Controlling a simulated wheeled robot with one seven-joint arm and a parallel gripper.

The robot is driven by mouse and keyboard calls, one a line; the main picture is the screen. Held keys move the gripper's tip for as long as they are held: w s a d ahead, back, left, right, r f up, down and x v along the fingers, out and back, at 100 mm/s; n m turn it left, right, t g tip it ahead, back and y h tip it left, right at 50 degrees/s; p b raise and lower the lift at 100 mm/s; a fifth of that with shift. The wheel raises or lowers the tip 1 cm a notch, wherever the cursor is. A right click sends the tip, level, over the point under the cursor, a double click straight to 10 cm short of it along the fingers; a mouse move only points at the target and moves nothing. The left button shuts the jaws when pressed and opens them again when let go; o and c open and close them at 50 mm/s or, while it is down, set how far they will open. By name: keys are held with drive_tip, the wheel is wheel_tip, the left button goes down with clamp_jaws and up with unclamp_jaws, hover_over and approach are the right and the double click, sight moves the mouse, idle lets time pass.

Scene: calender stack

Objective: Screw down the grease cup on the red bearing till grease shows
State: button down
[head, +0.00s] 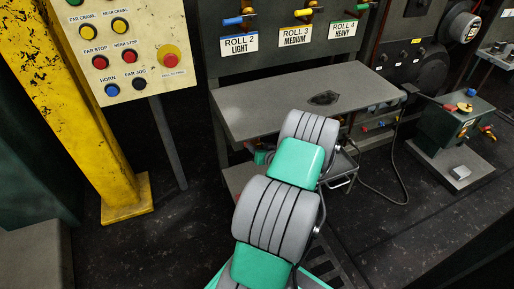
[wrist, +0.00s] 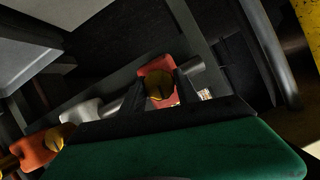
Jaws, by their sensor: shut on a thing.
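In the wrist view the red bearing (wrist: 155,65) sits on a grey shaft, ahead of my gripper. Its brass grease cup (wrist: 160,86) faces me, with a dark line across its round top. The two dark fingers of my gripper (wrist: 163,91) stand on either side of the cup and are shut on it. I cannot make out any grease at the bearing. In the head view my arm covers the gripper and the cup.
In the wrist view a white bearing (wrist: 80,112) and an orange bearing (wrist: 36,150) with a brass cup lie to the left. In the head view a grey shelf (head: 270,101) overhangs beyond my arm, and a yellow post (head: 88,110) and button panel (head: 135,40) stand left.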

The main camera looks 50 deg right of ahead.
drive_tip(key=shift+s+f+m+t+y+b, duration=0.15)
drive_tip(key=shift+m+t+y+b, duration=0.4)
drive_tip(key=shift+m, duration=0.45)
drive_tip(key=shift+m+t+y+b, duration=0.55)
drive_tip(key=shift+m+y+b, duration=0.15)
drive_tip(key=shift+m, duration=0.5)
drive_tip(key=c, duration=0.9)
unclamp_jaws()
